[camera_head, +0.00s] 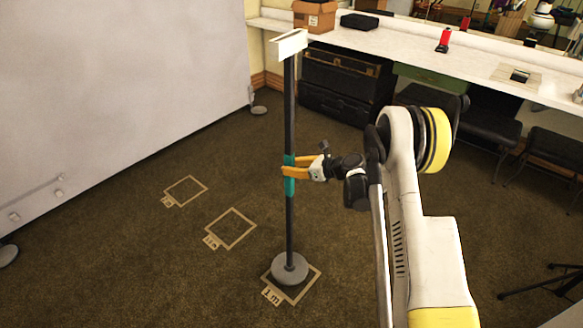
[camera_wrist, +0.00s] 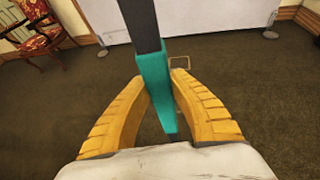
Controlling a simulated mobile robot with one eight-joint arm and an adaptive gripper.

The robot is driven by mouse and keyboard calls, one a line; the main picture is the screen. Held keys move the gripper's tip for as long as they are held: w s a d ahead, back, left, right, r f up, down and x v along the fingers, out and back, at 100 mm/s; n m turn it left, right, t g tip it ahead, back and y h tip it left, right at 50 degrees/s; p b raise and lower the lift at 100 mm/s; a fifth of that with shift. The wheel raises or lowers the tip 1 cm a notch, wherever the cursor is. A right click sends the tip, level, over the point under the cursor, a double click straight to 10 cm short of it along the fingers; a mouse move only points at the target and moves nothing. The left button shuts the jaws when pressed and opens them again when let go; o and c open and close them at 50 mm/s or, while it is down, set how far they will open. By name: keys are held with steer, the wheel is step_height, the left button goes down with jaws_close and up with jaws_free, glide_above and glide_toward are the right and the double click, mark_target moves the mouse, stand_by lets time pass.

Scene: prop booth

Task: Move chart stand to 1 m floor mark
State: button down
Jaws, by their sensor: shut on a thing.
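The chart stand (camera_head: 290,225) is a dark upright pole with a white block at its top, a teal grip band and a round grey base (camera_head: 290,268). The base is over the taped floor square labelled 1 m (camera_head: 272,296), toward its upper part; whether it touches the floor I cannot tell. My gripper (camera_head: 291,170) has its yellow fingers shut on the teal band from the right. In the wrist view, the teal band (camera_wrist: 155,85) is between the two fingers (camera_wrist: 158,95). The pole's lower part is hidden there by my gripper.
Two more taped squares lie on the carpet, a middle one (camera_head: 231,229) and a farther one (camera_head: 186,191). A large pale panel (camera_head: 110,80) stands at left on feet. A counter (camera_head: 400,45) with a cardboard box (camera_head: 314,16) runs along the back, with chairs (camera_head: 480,125) at right.

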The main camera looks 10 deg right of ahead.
mark_target(293, 181)
steer(key=shift+s+d+f, duration=0.1)
steer(key=shift+s+d, duration=0.05)
steer(key=shift+s, duration=0.15)
steer(key=shift+f+b, duration=0.4)
steer(key=shift+f, duration=0.5)
steer(key=shift+d, duration=0.15)
steer(key=shift+f, duration=1.05)
stand_by(0.5)
steer(key=shift+f, duration=1.35)
stand_by(1.0)
steer(key=c, duration=1.2)
jaws_free()
